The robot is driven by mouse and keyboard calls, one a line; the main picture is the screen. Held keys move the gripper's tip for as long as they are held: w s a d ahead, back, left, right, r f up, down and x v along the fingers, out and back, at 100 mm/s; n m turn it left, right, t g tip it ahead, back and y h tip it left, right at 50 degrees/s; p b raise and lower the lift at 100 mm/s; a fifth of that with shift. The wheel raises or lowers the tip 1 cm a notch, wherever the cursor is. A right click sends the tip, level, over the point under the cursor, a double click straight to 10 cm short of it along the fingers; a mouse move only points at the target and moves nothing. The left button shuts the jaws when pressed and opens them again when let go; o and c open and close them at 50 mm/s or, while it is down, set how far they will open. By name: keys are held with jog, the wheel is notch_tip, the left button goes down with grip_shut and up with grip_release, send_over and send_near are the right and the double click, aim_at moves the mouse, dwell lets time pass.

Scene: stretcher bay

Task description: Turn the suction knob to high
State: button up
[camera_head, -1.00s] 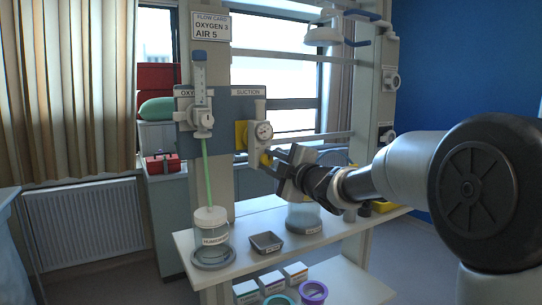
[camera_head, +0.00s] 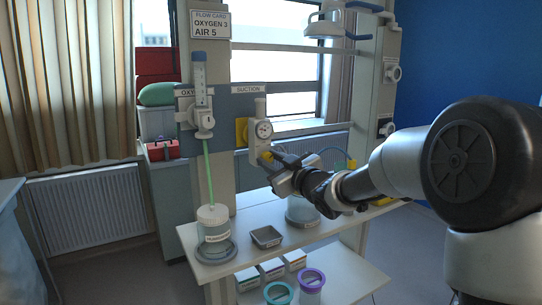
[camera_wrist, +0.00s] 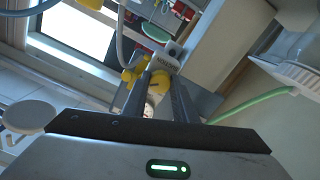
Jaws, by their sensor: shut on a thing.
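The suction unit (camera_head: 258,130) is a pale body with a round gauge, mounted on the rail under a SUCTION label. In the wrist view, the yellow knob (camera_wrist: 160,78) sits between the tips of my gripper (camera_wrist: 157,84). My gripper is shut on the knob. The knob's markings and setting cannot be read.
An oxygen flowmeter (camera_head: 201,100) with a green tube leads to a humidifier jar (camera_head: 213,226) at left. Another yellow part (camera_head: 241,131) is behind the suction unit.

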jog(key=shift+r+m+p, duration=0.15)
jog(key=shift+m+p, duration=0.15)
jog(key=shift+m, duration=0.4)
jog(key=o, duration=1)
jog(key=shift+o, duration=0.2)
jog(key=v, duration=1.7)
jog(key=shift+s+d, duration=0.15)
